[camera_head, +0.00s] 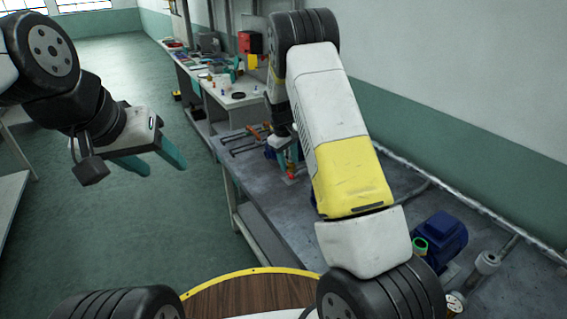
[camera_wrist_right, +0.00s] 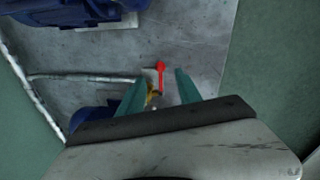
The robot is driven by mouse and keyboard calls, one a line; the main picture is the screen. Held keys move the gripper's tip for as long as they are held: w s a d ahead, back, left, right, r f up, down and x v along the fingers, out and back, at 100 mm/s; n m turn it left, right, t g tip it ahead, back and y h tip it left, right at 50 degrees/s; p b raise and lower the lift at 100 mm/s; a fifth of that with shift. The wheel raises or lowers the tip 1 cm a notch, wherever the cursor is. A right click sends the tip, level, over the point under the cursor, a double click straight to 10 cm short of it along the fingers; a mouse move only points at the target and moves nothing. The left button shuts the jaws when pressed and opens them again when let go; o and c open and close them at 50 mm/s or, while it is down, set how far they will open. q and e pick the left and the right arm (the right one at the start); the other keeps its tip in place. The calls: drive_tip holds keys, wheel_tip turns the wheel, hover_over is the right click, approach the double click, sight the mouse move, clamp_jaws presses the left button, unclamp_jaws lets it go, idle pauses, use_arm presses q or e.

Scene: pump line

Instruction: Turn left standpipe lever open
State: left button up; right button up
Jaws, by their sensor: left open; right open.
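A small red lever (camera_wrist_right: 161,76) with a round end shows in the right wrist view. It stands on a brass-coloured fitting (camera_wrist_right: 152,94) above the grey bench top. My right gripper (camera_wrist_right: 163,82) is open, with its teal fingers on either side of the lever in that view; I cannot tell whether they touch it. In the head view a bit of red (camera_head: 291,170) shows by my right gripper (camera_head: 287,163), and my right arm hides much around it. My left gripper (camera_head: 164,168) is open and empty over the floor at the left.
The grey bench (camera_head: 260,190) carries a blue motor (camera_head: 440,236) at the right and clamps with orange handles (camera_head: 254,132) farther back. A pipe (camera_wrist_right: 85,77) and another blue motor (camera_wrist_right: 70,12) lie near the lever. The green floor (camera_head: 130,225) at left is clear.

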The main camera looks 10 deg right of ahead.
sight(291, 175)
drive_tip(key=f, duration=0.4)
drive_tip(key=d+f, duration=0.1)
drive_tip(key=f, duration=0.1)
drive_tip(key=shift+w, duration=0.3)
drive_tip(key=shift+c, duration=0.4)
clamp_jaws()
idle(0.7)
